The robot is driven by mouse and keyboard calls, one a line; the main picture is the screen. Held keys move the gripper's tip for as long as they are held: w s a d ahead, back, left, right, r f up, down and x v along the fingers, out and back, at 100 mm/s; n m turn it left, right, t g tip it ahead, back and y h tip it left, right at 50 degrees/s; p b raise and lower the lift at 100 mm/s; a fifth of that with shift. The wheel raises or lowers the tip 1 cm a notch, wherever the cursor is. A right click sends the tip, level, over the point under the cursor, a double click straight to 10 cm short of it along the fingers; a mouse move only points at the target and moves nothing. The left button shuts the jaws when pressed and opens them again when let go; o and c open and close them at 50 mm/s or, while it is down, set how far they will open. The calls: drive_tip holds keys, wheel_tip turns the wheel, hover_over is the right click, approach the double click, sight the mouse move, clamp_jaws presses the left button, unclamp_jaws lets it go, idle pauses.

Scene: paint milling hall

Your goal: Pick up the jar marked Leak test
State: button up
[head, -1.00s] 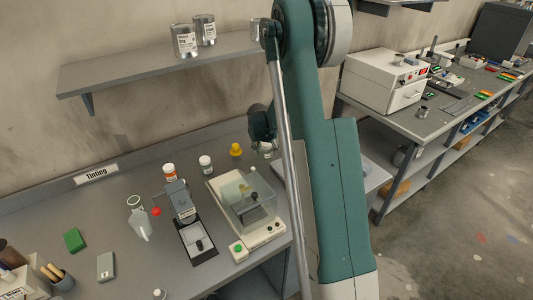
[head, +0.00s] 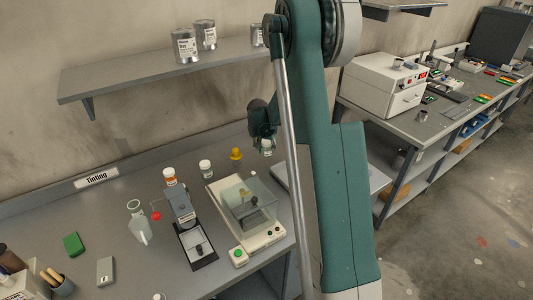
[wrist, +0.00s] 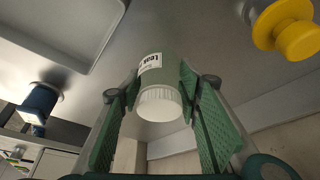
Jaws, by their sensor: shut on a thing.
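The jar (wrist: 160,84) sits between the two fingers of my gripper (wrist: 160,108) in the wrist view. It has a white ribbed cap (wrist: 160,104) and a white label whose visible part reads "Leak"; the rest of the label is turned away. The green finger pads press on both sides of it. In the head view the jar (head: 267,147) shows small below my gripper (head: 264,130), over the back of the grey counter, partly hidden by my arm. It appears raised a little off the counter.
A yellow knobbed object (wrist: 293,33) stands close by; it also shows in the head view (head: 236,154). A shelf (head: 160,72) with cans hangs above.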

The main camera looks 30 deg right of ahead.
drive_tip(key=shift+r, duration=3.05)
drive_tip(key=shift+s, duration=0.1)
